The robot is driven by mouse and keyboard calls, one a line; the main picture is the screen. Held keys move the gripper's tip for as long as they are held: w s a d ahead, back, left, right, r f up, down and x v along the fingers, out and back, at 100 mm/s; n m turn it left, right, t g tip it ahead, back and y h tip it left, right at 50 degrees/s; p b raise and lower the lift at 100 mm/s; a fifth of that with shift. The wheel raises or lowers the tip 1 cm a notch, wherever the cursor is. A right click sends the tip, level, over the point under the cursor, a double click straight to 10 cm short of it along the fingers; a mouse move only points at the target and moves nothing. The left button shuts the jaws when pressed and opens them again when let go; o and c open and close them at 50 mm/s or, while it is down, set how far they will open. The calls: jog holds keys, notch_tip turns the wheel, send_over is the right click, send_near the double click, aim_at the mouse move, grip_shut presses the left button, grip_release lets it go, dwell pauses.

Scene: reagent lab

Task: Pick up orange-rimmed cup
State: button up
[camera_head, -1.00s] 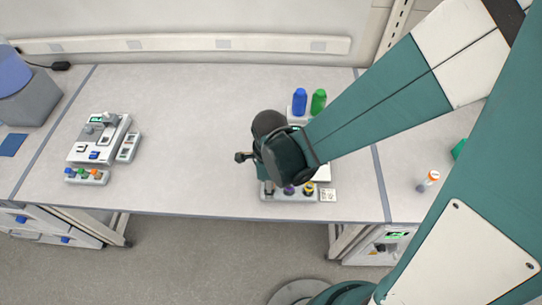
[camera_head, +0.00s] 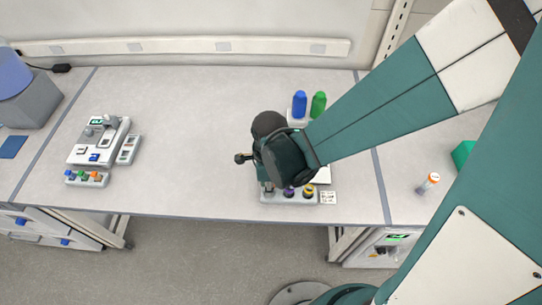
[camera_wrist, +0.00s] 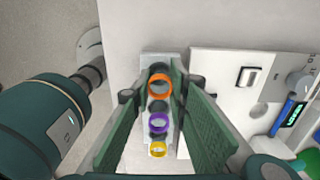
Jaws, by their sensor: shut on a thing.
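The orange-rimmed cup (camera_wrist: 160,84) shows in the wrist view as an open orange ring between the two green finger pads. My gripper (camera_wrist: 162,92) is shut on it. The ring looks larger than the other rims and is offset from a dark hole in the rack behind it. How far it is off the rack I cannot tell. In the head view my wrist hides the cup and the fingers.
A grey rack (camera_head: 313,198) at the bench front holds a purple-rimmed cup (camera_wrist: 159,122) and a yellow-rimmed cup (camera_wrist: 158,149). A white device (camera_wrist: 230,95) stands close beside it. Blue (camera_head: 299,105) and green (camera_head: 318,104) bottles stand behind. The bench middle is clear.

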notch_tip(320, 180, up, 10)
jog(key=shift+f+p, duration=0.25)
jog(key=shift+p, duration=0.15)
dwell(0.4)
